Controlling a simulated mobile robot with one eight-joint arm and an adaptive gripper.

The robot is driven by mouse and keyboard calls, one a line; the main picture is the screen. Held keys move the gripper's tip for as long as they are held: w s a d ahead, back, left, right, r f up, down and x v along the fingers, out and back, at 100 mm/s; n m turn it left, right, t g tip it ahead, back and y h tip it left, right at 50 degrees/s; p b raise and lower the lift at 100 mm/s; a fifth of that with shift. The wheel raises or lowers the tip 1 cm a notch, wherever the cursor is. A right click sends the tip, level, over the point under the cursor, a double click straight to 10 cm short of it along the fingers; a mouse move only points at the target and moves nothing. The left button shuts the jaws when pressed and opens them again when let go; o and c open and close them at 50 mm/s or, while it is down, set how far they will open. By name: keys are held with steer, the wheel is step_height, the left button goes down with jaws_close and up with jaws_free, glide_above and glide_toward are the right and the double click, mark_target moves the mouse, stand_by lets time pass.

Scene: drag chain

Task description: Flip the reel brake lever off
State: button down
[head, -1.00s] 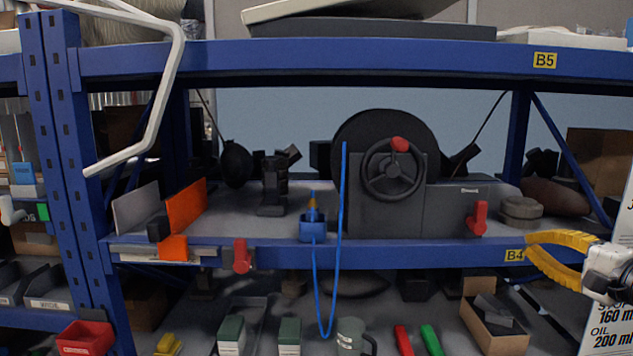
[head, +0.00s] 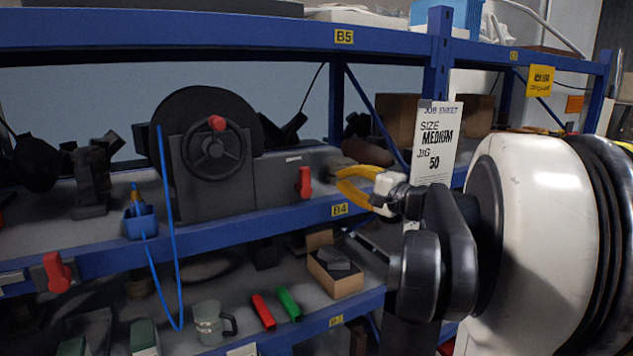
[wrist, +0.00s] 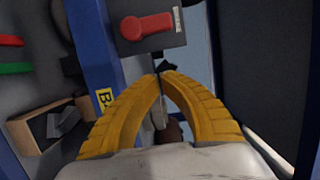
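The reel (head: 205,105) is a large black disc behind a grey housing (head: 275,185) on the shelf. A handwheel (head: 213,150) with a red knob is on the housing's front. A red lever (head: 305,183) hangs handle down on the housing's right end. It also shows in the wrist view (wrist: 148,26), lying sideways on its grey plate. My gripper (head: 338,179) has two curved yellow fingers, just right of the red lever and apart from it. In the wrist view, its fingertips (wrist: 162,76) meet below the lever with nothing between them.
A second red lever (head: 57,272) is on the shelf's blue front beam (head: 240,222) at the left. A blue cable (head: 170,225) hangs before the reel from a blue holder (head: 140,222). A job sheet (head: 436,143) hangs right of my gripper. A cardboard box (head: 335,277) stands below.

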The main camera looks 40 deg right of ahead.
mark_target(302, 181)
steer(key=w+a+p, duration=0.1)
steer(key=w+a, duration=0.3)
steer(key=shift+w, duration=0.1)
stand_by(0.4)
